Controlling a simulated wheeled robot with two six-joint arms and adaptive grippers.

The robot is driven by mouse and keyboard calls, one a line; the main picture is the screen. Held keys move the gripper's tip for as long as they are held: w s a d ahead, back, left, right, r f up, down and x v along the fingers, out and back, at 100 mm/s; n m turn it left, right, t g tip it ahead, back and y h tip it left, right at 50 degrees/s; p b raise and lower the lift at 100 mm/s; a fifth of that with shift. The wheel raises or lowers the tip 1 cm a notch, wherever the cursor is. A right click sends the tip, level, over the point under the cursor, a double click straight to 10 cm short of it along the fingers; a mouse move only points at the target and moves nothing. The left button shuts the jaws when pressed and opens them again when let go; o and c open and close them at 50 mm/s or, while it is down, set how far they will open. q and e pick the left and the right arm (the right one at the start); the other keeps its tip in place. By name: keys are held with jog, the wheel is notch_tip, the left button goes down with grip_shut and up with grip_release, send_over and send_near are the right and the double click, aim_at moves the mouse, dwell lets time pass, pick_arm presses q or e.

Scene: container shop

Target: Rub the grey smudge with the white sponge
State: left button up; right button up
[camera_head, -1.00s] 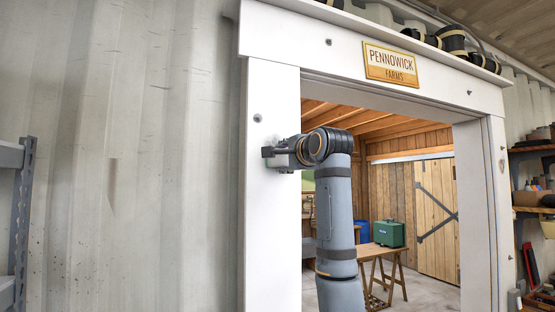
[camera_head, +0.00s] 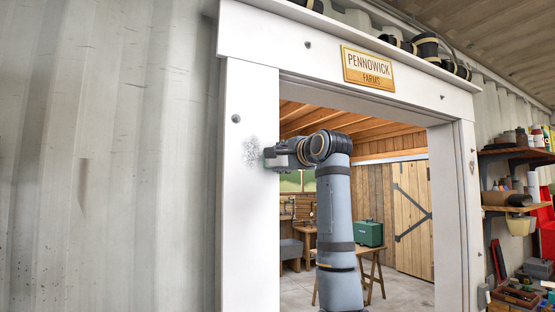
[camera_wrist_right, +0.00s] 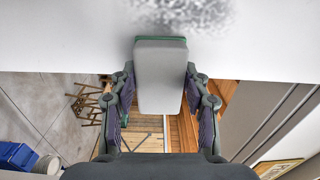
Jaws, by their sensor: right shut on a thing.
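The grey smudge (camera_head: 252,150) is a speckled patch on the left white door post (camera_head: 245,240), below a bolt head. It also shows at the top of the right wrist view (camera_wrist_right: 185,14). My right gripper (camera_head: 276,157) is shut on the white sponge (camera_wrist_right: 160,75), a pale block with a green layer at its far end. The sponge points at the post, just right of the smudge in the head view. In the wrist view the smudge lies just beyond the sponge's green end. I cannot tell whether the sponge touches the post. My left gripper is out of view.
The doorway has a white lintel with a Pennowick Farms sign (camera_head: 368,68). Through it are a green case (camera_head: 369,233) on a wooden trestle table and open floor. Corrugated wall (camera_head: 110,150) is at left, loaded shelves (camera_head: 515,207) at right.

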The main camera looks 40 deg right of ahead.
jog(key=shift+a+r+p, duration=0.2)
jog(key=shift+r+p, duration=0.25)
jog(key=shift+r, duration=0.55)
jog(key=shift+w+a, duration=0.1)
